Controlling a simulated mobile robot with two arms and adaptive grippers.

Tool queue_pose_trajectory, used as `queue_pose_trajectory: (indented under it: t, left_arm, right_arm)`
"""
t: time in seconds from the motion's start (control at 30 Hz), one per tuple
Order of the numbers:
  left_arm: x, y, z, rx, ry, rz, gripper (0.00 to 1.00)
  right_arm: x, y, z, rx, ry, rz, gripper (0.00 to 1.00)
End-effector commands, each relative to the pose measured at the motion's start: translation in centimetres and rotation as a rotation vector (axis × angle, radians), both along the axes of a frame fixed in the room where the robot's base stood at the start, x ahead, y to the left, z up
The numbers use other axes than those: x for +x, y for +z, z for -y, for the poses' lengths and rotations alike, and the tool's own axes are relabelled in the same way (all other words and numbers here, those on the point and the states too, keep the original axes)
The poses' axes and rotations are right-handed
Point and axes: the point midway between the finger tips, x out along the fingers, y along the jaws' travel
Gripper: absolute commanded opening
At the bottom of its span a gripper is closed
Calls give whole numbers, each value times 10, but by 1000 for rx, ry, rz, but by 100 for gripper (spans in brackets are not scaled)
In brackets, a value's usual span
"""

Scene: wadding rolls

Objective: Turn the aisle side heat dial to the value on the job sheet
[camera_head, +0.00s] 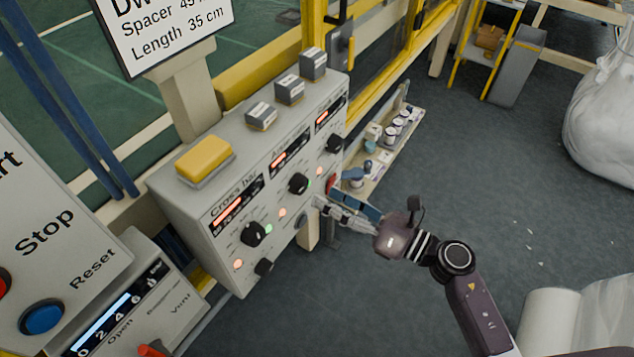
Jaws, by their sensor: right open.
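A grey control box stands at the centre with a row of black dials, each below a lit red display. The nearest dial (254,234) sits under the label "Cross bar". The middle dial (298,184) sits under a label starting with "A", too small to read fully. The far dial (334,143) has an unreadable label. My right gripper (318,205) is open, just right of and below the middle dial, apart from it. A white sign (170,30) reads "Spacer" and "Length 35 cm"; its top is cut off. My left gripper is out of view.
A yellow button block (204,158) and several grey blocks sit on the box's top. A Stop/Reset panel (45,230) is at the left. A narrow shelf (378,172) with small containers stands behind the gripper. Grey floor (480,190) is open to the right.

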Motion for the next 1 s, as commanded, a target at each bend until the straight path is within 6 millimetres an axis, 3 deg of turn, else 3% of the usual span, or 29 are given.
queue_pose_trajectory:
  t: [0.4,0.77,1.0]
  left_arm:
    - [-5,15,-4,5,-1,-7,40]
    - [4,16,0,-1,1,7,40]
    - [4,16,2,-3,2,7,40]
  right_arm:
    - [36,2,-48,5,-3,-4,51]
    - [39,0,-53,5,-3,-5,51]
    - [39,0,-53,5,-3,-5,24]
